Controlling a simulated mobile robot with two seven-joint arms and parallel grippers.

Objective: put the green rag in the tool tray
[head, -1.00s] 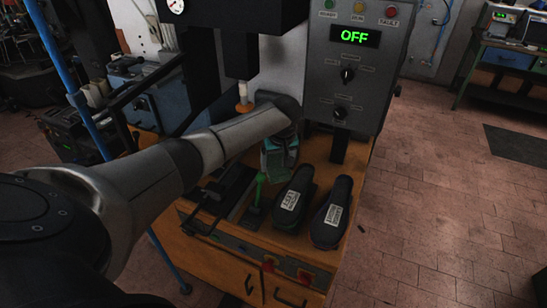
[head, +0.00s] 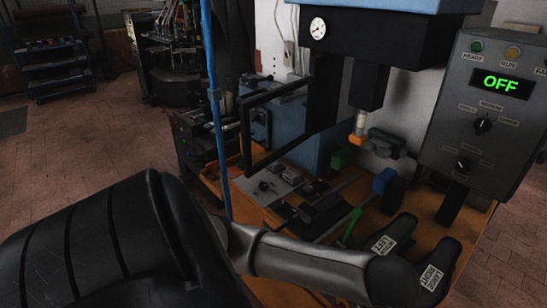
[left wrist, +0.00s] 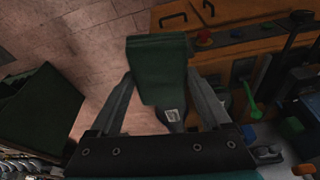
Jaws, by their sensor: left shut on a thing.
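My left gripper (left wrist: 160,84) is shut on the green rag (left wrist: 160,62). The rag is a dark green folded slab between the two fingers, held up with the brick floor behind it in the left wrist view. In the head view my left arm crosses the lower part of the picture, and its gripper and the rag are hidden or out of frame. A dark green box-like thing (left wrist: 36,112) stands at the left of the left wrist view; I cannot tell whether it is the tool tray. My right gripper is not in view.
Two black shoe forms, labelled left (head: 400,232) and right (head: 440,262), stand on the wooden bench beside a green-handled lever (head: 352,225). The press head (head: 368,86) hangs above. A control box (head: 485,110) reads OFF. A blue post (head: 215,100) stands left of the bench.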

